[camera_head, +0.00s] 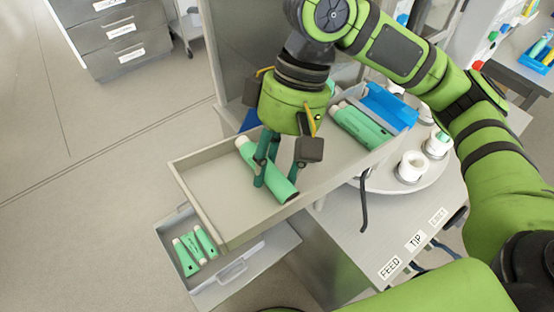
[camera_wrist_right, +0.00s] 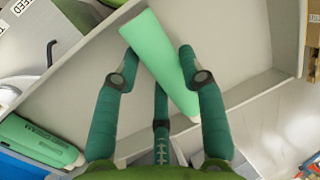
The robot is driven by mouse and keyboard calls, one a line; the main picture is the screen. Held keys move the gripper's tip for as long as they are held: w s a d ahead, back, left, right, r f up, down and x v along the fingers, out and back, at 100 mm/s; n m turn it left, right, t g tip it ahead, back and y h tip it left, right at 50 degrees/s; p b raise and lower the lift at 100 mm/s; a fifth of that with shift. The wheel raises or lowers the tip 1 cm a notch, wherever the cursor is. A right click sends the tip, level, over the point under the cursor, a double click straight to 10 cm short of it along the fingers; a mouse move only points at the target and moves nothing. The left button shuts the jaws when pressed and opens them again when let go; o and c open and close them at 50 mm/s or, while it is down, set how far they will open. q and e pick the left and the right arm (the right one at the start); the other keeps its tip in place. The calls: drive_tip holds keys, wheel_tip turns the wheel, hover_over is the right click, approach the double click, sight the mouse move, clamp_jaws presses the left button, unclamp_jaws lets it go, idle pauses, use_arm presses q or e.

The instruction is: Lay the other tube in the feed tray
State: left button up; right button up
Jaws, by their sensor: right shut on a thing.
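My right gripper (camera_head: 272,172) is low over the shallow pale tray (camera_head: 214,197) and shut on a green tube (camera_head: 281,188). The tube lies slantwise between the fingers, its pale cap end toward the back left; it also shows in the right wrist view (camera_wrist_right: 157,52). I cannot tell whether the tube touches the tray floor. Another green tube (camera_head: 362,127) lies at the right end of the tray, beside a blue holder (camera_head: 390,106); it also shows in the right wrist view (camera_wrist_right: 38,142). My left gripper is not in view.
A lower open drawer (camera_head: 235,270) holds several small green tubes (camera_head: 195,248) with white caps. A round plate with white cups (camera_head: 412,165) stands right of the tray. Labels FEED (camera_head: 390,267) and TIP mark the counter edge. The tray's left part is bare.

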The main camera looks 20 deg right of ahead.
drive_tip(key=shift+s+f, duration=0.2)
drive_tip(key=shift+f, duration=0.35)
drive_tip(key=o, duration=0.8)
drive_tip(key=shift+o, duration=0.2)
drive_tip(key=shift+w+a, duration=0.1)
drive_tip(key=shift+w, duration=0.05)
drive_tip(key=shift+r, duration=0.2)
drive_tip(key=shift+r, duration=0.1)
wheel_tip(320, 180, up, 5)
drive_tip(key=p, duration=0.6)
drive_tip(key=shift+w+p, duration=0.1)
drive_tip(key=shift+p, duration=0.25)
drive_tip(key=shift+r+p, duration=0.65)
drive_tip(key=shift+r, duration=1.25)
